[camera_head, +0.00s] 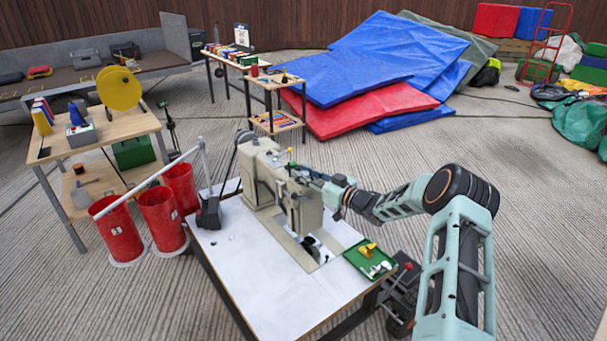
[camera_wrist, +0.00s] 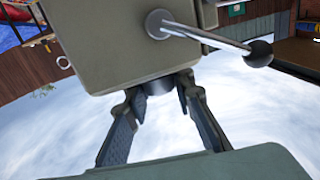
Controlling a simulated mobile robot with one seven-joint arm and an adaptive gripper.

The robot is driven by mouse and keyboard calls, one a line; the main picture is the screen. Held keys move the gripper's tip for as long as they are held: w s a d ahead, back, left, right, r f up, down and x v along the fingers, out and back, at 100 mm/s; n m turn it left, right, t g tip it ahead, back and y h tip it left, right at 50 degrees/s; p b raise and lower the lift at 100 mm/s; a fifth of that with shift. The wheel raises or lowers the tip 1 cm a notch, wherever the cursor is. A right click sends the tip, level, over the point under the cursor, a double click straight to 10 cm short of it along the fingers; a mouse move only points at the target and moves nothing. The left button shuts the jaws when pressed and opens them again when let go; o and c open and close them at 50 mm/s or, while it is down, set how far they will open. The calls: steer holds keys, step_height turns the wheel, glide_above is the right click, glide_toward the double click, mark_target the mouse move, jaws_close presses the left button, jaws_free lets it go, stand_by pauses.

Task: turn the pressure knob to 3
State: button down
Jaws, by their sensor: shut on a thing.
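The beige sewing machine (camera_head: 262,165) stands on the white-topped work table (camera_head: 262,268). My arm reaches in from the right, and my gripper (camera_head: 312,179) is at the upper part of the machine's head. In the wrist view my gripper (camera_wrist: 160,90) has its two dark fingers on either side of a short dark round knob (camera_wrist: 157,87) that sticks out from the machine's beige housing (camera_wrist: 115,45). The fingers are shut on this knob near their tips. No number or mark on it can be read, so its setting cannot be told.
A metal lever with a dark ball end (camera_wrist: 259,53) sticks out close beside the fingers. A green tray (camera_head: 369,260) with small yellow and white parts lies at the table's right edge. Red bins (camera_head: 118,232) stand left of the table. Blue mats (camera_head: 395,45) lie behind.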

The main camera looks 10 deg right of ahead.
steer(key=m+t+h, duration=0.1)
steer(key=h, duration=0.1)
steer(key=m+t+h+b, duration=0.1)
steer(key=m+h, duration=0.1)
steer(key=h, duration=0.1)
steer(key=shift+a+f+m+t, duration=0.1)
steer(key=shift+f+m+t, duration=0.05)
steer(key=shift+m+t, duration=0.2)
steer(key=m+t+h+b, duration=0.1)
steer(key=m+h, duration=0.1)
steer(key=h, duration=0.1)
steer(key=shift+m+h, duration=0.25)
steer(key=shift+h, duration=0.15)
steer(key=m+h+b, duration=0.1)
steer(key=h, duration=0.2)
steer(key=m+h+b, duration=0.1)
steer(key=m+h, duration=0.1)
steer(key=shift+m+h, duration=0.3)
steer(key=shift+h, duration=0.1)
steer(key=shift+d+m+h, duration=0.2)
steer(key=shift+m+h, duration=0.4)
steer(key=shift+h, duration=0.3)
steer(key=shift+r+g, duration=0.2)
steer(key=shift+g, duration=0.05)
steer(key=c, duration=1.6)
jaws_free()
